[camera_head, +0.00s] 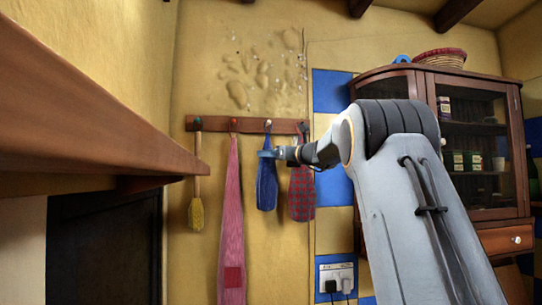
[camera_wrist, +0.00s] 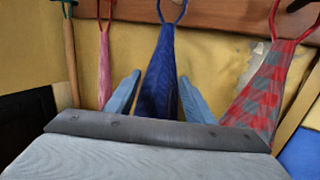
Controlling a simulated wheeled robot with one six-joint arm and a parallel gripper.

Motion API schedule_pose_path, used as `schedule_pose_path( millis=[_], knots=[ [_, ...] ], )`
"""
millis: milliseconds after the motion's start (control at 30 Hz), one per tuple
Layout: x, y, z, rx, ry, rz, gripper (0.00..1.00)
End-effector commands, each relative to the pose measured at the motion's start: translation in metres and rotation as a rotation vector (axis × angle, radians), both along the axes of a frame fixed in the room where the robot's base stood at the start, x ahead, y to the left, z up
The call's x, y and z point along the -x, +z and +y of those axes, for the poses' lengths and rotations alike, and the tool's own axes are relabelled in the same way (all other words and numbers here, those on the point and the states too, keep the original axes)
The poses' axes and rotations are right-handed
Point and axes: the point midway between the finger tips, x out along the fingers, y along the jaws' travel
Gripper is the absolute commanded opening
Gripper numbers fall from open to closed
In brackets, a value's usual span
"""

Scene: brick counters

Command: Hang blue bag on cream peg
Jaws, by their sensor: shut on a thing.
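The blue bag (camera_head: 266,190) hangs upright below a wooden peg rail, in front of the wall. Its loop reaches up to the pale cream peg (camera_head: 268,123); I cannot tell for certain whether the loop is around the peg. My gripper (camera_head: 267,153) is at the upper part of the bag, reaching in from the right. In the wrist view my gripper (camera_wrist: 159,80) has one blue finger on each side of the blue bag (camera_wrist: 158,98) and is shut on it. The loop's top is cut off at that view's upper edge.
The rail (camera_head: 215,124) also carries a brush (camera_head: 196,205) and a long pink cloth (camera_head: 232,225) to the left, and a red checked item (camera_head: 302,195) close on the right. A brown beam (camera_head: 90,110) juts in at left; a cabinet (camera_head: 470,130) stands right.

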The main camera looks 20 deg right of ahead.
Motion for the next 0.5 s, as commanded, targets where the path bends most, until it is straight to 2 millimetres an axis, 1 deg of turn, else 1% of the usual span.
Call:
schedule_pose_path(
  millis=[233, 267, 300, 367, 400, 500],
  knots=[
    [0.0002, 0.0004, 0.0001, 0.0, 0.0, 0.0, 0.25],
    [0.0002, 0.0004, 0.0001, 0.0, 0.0, 0.0, 0.52],
    [0.0002, 0.0004, 0.0001, 0.0, 0.0, 0.0, 0.59],
    [0.0002, 0.0004, 0.0001, 0.0, 0.0, 0.0, 0.69],
    [0.0001, 0.0003, 0.0001, 0.0, 0.0, 0.0, 0.71],
    [0.0001, 0.0003, 0.0001, 0.0, 0.0, 0.0, 0.71]
  ],
)
